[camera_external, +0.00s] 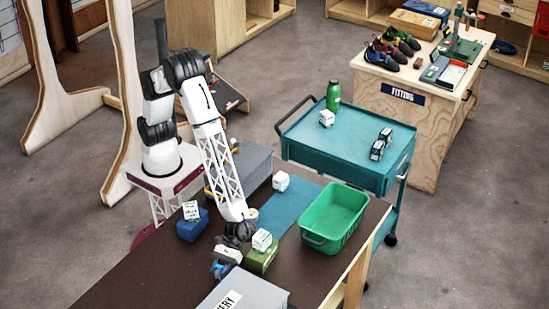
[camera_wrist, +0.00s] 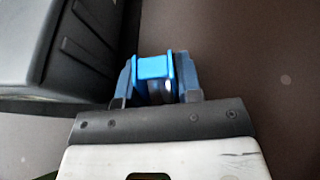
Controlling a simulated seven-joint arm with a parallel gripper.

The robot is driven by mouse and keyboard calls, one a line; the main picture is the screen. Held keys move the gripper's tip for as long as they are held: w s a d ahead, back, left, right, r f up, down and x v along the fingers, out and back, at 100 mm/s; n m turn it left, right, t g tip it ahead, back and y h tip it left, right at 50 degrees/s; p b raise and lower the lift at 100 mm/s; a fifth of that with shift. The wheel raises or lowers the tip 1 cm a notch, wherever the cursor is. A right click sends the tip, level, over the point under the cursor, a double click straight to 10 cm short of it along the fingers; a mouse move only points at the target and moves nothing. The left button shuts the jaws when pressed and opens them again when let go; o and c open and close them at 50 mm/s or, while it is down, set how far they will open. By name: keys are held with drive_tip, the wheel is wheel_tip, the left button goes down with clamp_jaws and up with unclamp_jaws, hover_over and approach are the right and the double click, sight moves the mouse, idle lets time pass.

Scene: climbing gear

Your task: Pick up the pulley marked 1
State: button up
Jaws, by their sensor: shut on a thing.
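My gripper (camera_wrist: 155,82) is shut on a blue pulley (camera_wrist: 153,67) in the wrist view. The pulley sits between the two fingers, with a dark and silvery part below its blue top. No number can be read on it. In the external view my gripper (camera_external: 221,268) is low over the dark table, at the near side of the green box. A bit of blue shows at its tip; whether the pulley touches the table cannot be told.
A grey labelled box (camera_external: 243,291) stands close to my gripper at the front. A green box (camera_external: 262,260) with a white carton on top is just right of it. A green bin (camera_external: 333,216) stands further right, and a blue box (camera_external: 192,227) stands left. Bare table (camera_external: 150,280) lies left of the gripper.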

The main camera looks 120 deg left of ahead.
sight(219, 265)
drive_tip(key=shift+r, duration=5)
